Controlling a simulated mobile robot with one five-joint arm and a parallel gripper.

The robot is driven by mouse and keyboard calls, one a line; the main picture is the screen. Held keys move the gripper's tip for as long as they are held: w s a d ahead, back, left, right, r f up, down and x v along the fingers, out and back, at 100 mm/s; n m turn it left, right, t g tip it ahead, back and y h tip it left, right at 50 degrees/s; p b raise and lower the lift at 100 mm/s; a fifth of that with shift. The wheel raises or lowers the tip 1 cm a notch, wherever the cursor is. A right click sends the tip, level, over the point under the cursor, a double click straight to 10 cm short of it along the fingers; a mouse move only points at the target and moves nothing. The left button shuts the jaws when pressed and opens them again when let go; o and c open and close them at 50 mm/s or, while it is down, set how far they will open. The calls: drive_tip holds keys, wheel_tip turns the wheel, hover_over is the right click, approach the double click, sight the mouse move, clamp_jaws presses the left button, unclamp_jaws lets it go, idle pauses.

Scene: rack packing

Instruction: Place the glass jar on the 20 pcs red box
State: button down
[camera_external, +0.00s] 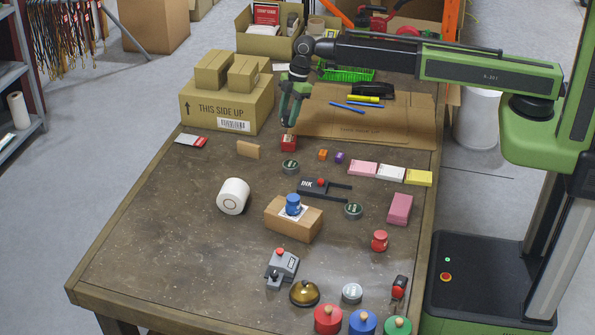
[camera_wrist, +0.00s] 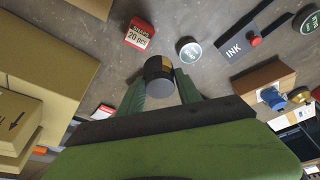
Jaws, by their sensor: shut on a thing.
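My gripper (camera_wrist: 159,84) is shut on a short dark cylinder with a grey end and a brownish band, which looks like the glass jar (camera_wrist: 158,78). It sits between the green fingers. In the external view my gripper (camera_external: 288,122) points down above the small red box (camera_external: 289,146), and the jar cannot be made out there. In the wrist view the red box with "20 pcs" on its white label (camera_wrist: 139,33) lies just beyond the jar, up and left of it. The red box's top looks bare in the wrist view. The gap between jar and box is hard to judge.
A green-labelled tin (camera_external: 290,167) and a black ink pad (camera_external: 318,188) lie near the red box. A wooden block (camera_external: 248,149) is to its left. Stacked cartons (camera_external: 225,103) stand behind left; flat cardboard (camera_external: 365,120) lies behind right. The table's left front is clear.

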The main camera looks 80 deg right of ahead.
drive_tip(key=s+d+r+m+p, duration=0.1)
drive_tip(key=s+d+r, duration=0.1)
drive_tip(key=d, duration=0.5)
drive_tip(key=s+d+r+m+p, duration=0.1)
drive_tip(key=s+d+p, duration=0.15)
drive_tip(key=d, duration=0.45)
drive_tip(key=b, duration=0.8)
hover_over(285, 139)
drive_tip(key=s, duration=0.1)
drive_tip(key=f, duration=0.7)
drive_tip(key=shift+d, duration=0.4)
wheel_tip(285, 139, down, 4)
drive_tip(key=b, duration=0.4)
drive_tip(key=shift+f, duration=0.15)
drive_tip(key=shift+r, duration=0.3)
drive_tip(key=shift+f, duration=0.3)
drive_tip(key=c, duration=0.8)
unclamp_jaws()
drive_tip(key=shift+r, duration=0.1)
drive_tip(key=shift+c, duration=0.2)
drive_tip(key=shift+r, duration=0.1)
